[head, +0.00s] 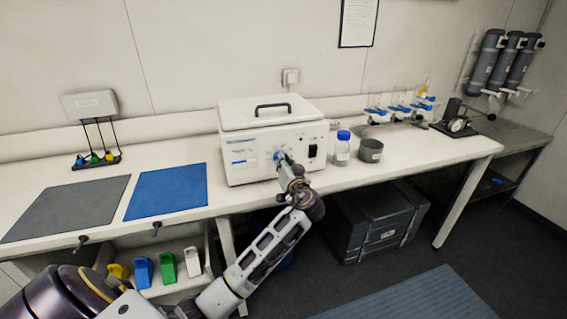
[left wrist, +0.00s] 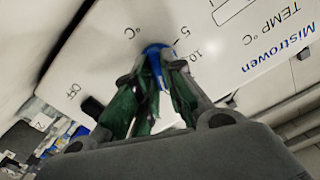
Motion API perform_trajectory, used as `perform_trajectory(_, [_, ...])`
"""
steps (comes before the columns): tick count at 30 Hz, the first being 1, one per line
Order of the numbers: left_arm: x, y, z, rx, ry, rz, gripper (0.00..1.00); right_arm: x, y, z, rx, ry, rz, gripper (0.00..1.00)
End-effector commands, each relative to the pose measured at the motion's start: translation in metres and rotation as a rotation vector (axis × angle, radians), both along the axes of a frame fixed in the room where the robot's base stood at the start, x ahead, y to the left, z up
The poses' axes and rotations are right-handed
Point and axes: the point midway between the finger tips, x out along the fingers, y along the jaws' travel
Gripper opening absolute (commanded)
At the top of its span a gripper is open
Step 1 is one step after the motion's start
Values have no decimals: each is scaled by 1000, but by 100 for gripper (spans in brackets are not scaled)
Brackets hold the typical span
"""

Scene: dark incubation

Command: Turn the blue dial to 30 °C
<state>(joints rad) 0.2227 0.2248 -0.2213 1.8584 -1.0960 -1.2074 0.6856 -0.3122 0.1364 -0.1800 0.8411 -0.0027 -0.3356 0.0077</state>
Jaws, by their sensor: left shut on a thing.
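The white incubator box (head: 268,142) with a black lid handle stands on the bench in the head view. Its blue dial (head: 277,155) is on the front face and mostly hidden by my gripper. In the left wrist view the blue dial (left wrist: 157,52) sits between my fingertips, with scale marks 5 and 10 and "TEMP °C" printed beside it. My left gripper (left wrist: 155,75), with green finger pads, is shut on the dial; it also shows in the head view (head: 284,163). The dial's pointer and exact setting are hidden. My right gripper is not in view.
A blue-capped bottle (head: 341,152) and a grey beaker (head: 370,152) stand just right of the box. A blue mat (head: 168,191) and a grey mat (head: 66,208) lie to the left. A black switch (head: 312,151) is on the box front. A dark crate (head: 376,222) is under the bench.

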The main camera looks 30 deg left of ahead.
Motion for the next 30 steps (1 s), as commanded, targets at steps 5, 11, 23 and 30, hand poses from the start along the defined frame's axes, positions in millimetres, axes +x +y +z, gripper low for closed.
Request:
perform_trajectory(5, [0, -1, 0, 55, 68, 0, 0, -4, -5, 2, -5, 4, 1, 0])
perform_trajectory(11, [1, -1, 0, 149, 178, -1, 0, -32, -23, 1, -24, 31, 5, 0])
perform_trajectory(23, [2, -2, -1, 332, 393, -1, 0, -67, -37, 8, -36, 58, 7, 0])
perform_trajectory(30, [2, -2, -1, 442, 521, -2, 0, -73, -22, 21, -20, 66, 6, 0])
